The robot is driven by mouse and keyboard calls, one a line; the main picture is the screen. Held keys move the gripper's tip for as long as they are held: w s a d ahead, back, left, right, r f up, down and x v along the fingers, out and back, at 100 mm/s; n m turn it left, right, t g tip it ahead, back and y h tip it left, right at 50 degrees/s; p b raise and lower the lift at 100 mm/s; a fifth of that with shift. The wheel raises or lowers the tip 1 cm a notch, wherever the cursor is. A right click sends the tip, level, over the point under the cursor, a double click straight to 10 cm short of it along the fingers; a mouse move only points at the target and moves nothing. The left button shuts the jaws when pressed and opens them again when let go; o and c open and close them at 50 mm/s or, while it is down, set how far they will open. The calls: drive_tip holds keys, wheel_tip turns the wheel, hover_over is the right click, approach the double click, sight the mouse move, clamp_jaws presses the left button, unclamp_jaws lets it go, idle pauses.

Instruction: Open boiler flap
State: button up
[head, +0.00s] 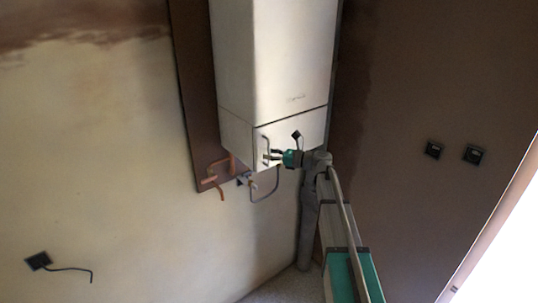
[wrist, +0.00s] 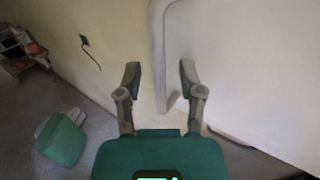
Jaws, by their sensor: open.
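The white boiler (head: 272,55) hangs on the wall in the head view. Its lower front flap (head: 312,122) looks closed, flush under the main casing. A pale bar handle (head: 265,142) stands upright at the flap's left side. My gripper (head: 271,156) is at the handle's lower part. In the wrist view my gripper (wrist: 160,80) is open, with one grey finger on each side of the handle (wrist: 157,45). Gaps show on both sides, and I cannot tell whether the handle lies fully between the fingertips in depth. The handle's hooked lower end shows near the green palm.
Copper pipes (head: 218,178) and a curved grey hose (head: 268,192) hang below the boiler. Wall sockets (head: 433,149) are on the right wall. A green box (wrist: 62,140) stands on the floor.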

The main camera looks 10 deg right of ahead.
drive_tip(key=shift+w+a, duration=0.1)
drive_tip(key=shift+a, duration=0.15)
clamp_jaws()
idle(0.3)
